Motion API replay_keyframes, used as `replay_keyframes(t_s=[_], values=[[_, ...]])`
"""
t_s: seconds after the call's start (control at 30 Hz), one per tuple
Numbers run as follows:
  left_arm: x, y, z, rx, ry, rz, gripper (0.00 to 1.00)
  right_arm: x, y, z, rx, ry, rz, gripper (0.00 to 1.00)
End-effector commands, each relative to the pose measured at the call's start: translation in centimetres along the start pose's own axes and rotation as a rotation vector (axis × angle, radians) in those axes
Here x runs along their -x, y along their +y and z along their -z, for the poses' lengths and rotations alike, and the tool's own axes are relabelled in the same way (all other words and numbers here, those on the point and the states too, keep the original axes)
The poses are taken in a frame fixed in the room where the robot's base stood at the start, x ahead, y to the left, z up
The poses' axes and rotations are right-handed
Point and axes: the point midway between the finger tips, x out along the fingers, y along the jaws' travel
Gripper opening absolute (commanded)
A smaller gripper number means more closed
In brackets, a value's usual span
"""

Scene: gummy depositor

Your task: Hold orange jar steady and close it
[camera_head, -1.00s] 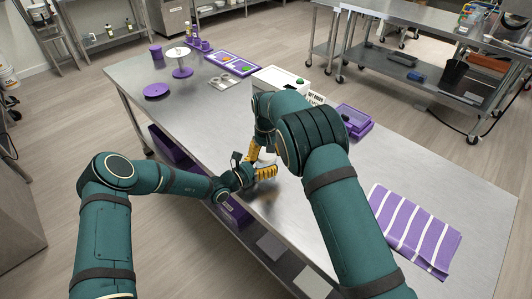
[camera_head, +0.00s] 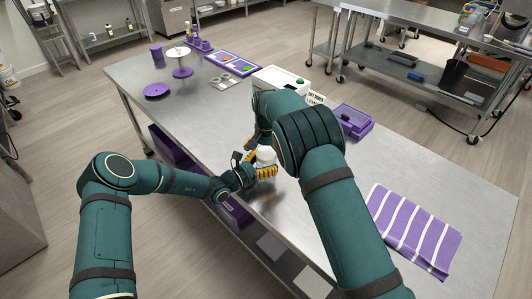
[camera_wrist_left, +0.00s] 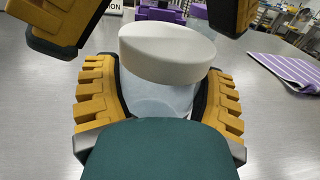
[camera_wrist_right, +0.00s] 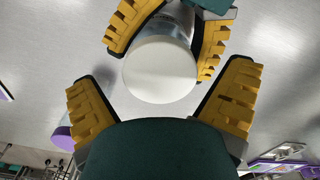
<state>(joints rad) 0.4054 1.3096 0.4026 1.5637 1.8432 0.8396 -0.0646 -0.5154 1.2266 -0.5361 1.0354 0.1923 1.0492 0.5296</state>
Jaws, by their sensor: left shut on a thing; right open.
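The jar has a pale, see-through body (camera_wrist_left: 158,96) and a wide white lid (camera_wrist_left: 167,52) resting on its mouth. No orange shows on it. In the left wrist view the lid looks slightly tilted; I cannot tell whether it is tightened. My left gripper (camera_head: 263,172) is shut around the jar body, its yellow fingers on both sides below the lid. The lid also shows in the right wrist view (camera_wrist_right: 160,70). My right gripper (camera_head: 251,143) is open and empty, its fingers apart from the lid. The jar's base is hidden.
A striped purple cloth (camera_head: 414,228) lies at right. A purple disc (camera_head: 157,90) lies far left.

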Motion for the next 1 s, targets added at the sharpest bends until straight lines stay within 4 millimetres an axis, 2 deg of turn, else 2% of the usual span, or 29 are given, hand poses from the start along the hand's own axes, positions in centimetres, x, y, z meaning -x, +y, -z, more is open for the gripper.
replay_keyframes(t_s=[0.53,0.7,1.0], values=[[0.0,0.0,0.0,0.0,0.0,0.0,0.0,9.8,-0.1,0.0,0.0,0.003,0.004,1.0],[0.0,0.0,0.0,0.0,0.0,0.0,0.0,11.3,-0.1,0.0,0.0,0.002,0.003,1.0],[0.0,0.0,0.0,0.0,-0.001,0.0,0.0,11.6,-0.1,0.0,0.0,0.001,0.001,1.0]])
